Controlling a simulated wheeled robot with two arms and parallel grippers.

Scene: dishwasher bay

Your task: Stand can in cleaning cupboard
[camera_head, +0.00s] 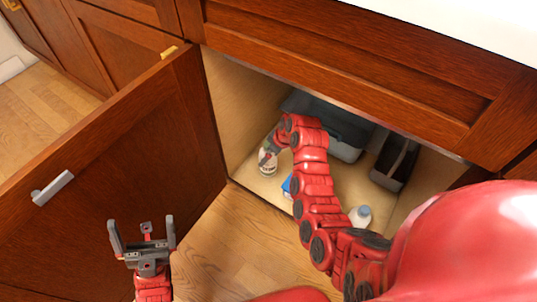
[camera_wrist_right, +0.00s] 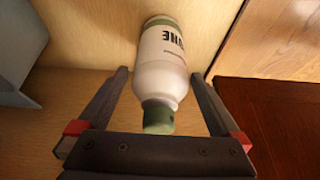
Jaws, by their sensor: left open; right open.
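A white can with a green cap and green base (camera_wrist_right: 162,65) stands on the pale floor of the cleaning cupboard (camera_head: 243,170), near its left wall. It also shows, partly hidden, in the head view (camera_head: 266,165). My right arm reaches into the cupboard. My right gripper (camera_wrist_right: 160,74) is open, with one finger on each side of the can and visible gaps between. In the head view this gripper is mostly hidden by its own wrist. My left gripper (camera_head: 141,224) is open and empty, outside the cupboard in front of the open door (camera_head: 130,150).
A grey bin (camera_head: 345,150) stands at the back of the cupboard, with a dark open caddy (camera_head: 394,163) at right. A white bottle (camera_head: 360,215) and a blue item (camera_head: 287,184) are near my right arm. The open door bounds the left side.

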